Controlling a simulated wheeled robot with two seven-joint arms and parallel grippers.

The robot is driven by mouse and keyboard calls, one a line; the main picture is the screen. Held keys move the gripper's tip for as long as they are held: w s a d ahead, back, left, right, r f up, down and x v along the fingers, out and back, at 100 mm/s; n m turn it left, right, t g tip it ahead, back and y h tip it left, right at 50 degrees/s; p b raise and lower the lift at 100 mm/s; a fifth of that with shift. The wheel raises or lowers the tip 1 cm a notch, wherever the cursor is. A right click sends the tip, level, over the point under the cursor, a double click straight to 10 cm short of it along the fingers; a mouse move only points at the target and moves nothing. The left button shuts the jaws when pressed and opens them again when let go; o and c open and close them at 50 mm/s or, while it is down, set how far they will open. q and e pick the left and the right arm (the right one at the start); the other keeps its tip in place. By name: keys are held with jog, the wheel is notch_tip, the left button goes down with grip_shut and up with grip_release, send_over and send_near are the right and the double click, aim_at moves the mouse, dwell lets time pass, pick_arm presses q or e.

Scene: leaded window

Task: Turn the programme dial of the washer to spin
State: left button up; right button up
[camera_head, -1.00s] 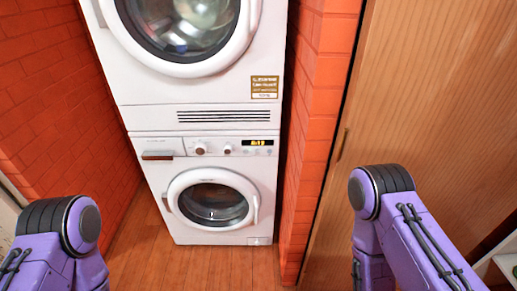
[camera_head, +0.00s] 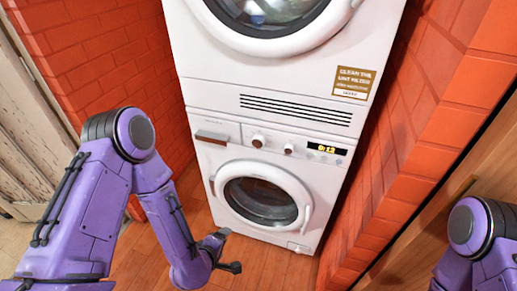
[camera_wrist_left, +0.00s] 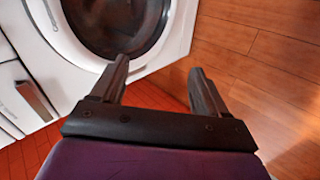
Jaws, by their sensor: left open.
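The washer (camera_head: 228,170) is the white lower machine of a stack, with a round door (camera_head: 262,195). A larger round knob (camera_head: 258,141), which looks like the programme dial, sits on its panel beside a smaller knob (camera_head: 289,149). Their exact settings are too small to read. My left gripper (camera_head: 230,250) is open and empty, low in front of the washer door and well below the knobs. In the left wrist view its fingers (camera_wrist_left: 158,66) are apart, with the door beyond. My right gripper is out of view; only my right arm shows.
A lit display (camera_head: 326,149) is right of the knobs, and a detergent drawer (camera_head: 212,137) is left. A second white machine (camera_head: 270,75) stands on top. Brick walls (camera_head: 95,55) flank the stack closely. The wooden floor (camera_head: 150,262) in front is clear.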

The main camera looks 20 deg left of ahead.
pick_arm(q)
jog(key=w+d+r+n+t+h+b, duration=0.25)
jog(key=w+r+n+t, duration=0.5)
jog(key=w, duration=0.55)
jog(key=n+t, duration=0.2)
jog(key=n, duration=0.3)
send_near(258, 143)
jog(key=shift+m+g+y, duration=0.25)
jog(key=shift+y, duration=0.1)
jog(key=w, duration=0.5)
jog(key=w+d, duration=0.1)
jog(key=w, duration=0.2)
jog(key=shift+w+r, duration=0.25)
jog(key=shift+w, duration=0.1)
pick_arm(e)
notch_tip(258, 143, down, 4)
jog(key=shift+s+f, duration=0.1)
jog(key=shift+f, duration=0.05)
pick_arm(q)
jog(key=c, duration=1.1)
jog(key=shift+o, duration=0.2)
jog(key=shift+m, duration=0.4)
